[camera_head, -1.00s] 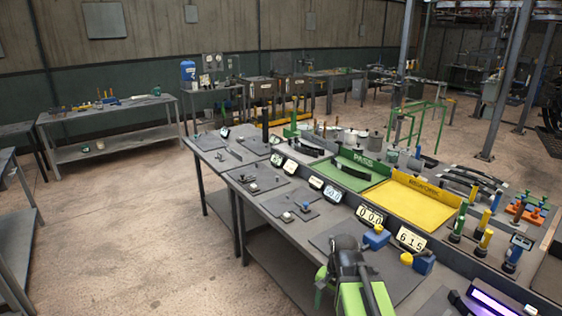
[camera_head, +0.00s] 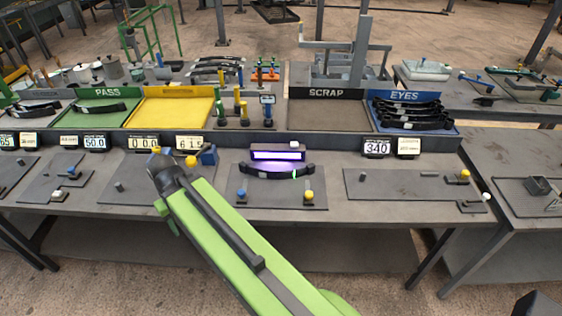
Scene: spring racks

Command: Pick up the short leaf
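Several dark curved leaves are in view, and I cannot tell which is the short leaf. One leaf (camera_head: 264,173) lies on a grey plate below a purple-lit bar. One leaf (camera_head: 98,107) is in the green PASS tray (camera_head: 122,121). A dark leaf (camera_head: 36,111) lies in the tray left of it. Several leaves (camera_head: 412,113) lie in the blue EYES tray (camera_head: 452,130). More leaves (camera_head: 217,67) are stacked at the back. My gripper (camera_head: 165,178) is at the dark end of my green arm, over the bench left of the purple-lit bar. Its fingers are not clear.
The yellow tray (camera_head: 172,113) and the SCRAP tray (camera_head: 326,117) look empty. Upright yellow, green and blue gauges (camera_head: 243,110) stand between them. Number displays line the ledge. A purple-lit bar (camera_head: 278,155) and a grey plate (camera_head: 400,184) with small fixtures are on the bench.

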